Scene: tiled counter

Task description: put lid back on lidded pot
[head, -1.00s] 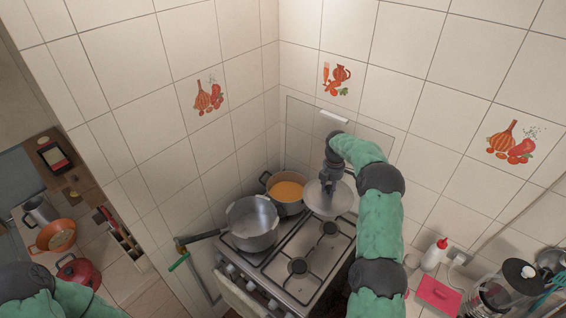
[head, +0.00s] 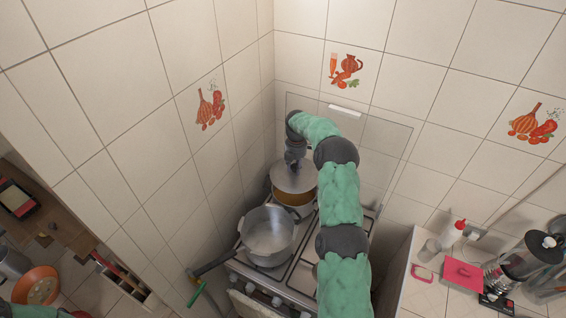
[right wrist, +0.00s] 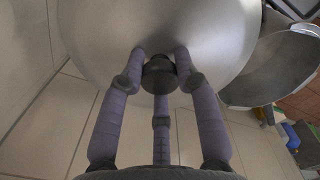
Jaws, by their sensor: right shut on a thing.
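The silver lid (head: 292,179) is in my right gripper (head: 294,163), above the pot (head: 290,200) at the back left of the stove. A band of the pot's orange contents shows below the lid's front edge. I cannot tell whether the lid touches the rim. In the right wrist view, the fingers (right wrist: 160,65) close around the lid's dark knob (right wrist: 158,76), and the lid (right wrist: 105,28) hides the pot. My left gripper is not in view; only a sliver of its arm shows at the lower left of the head view.
An open grey saucepan (head: 267,238) stands in front of the pot, its handle pointing left. Tiled walls close off the left and back. The counter at right holds a white bottle (head: 453,232) and a pink box (head: 463,273).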

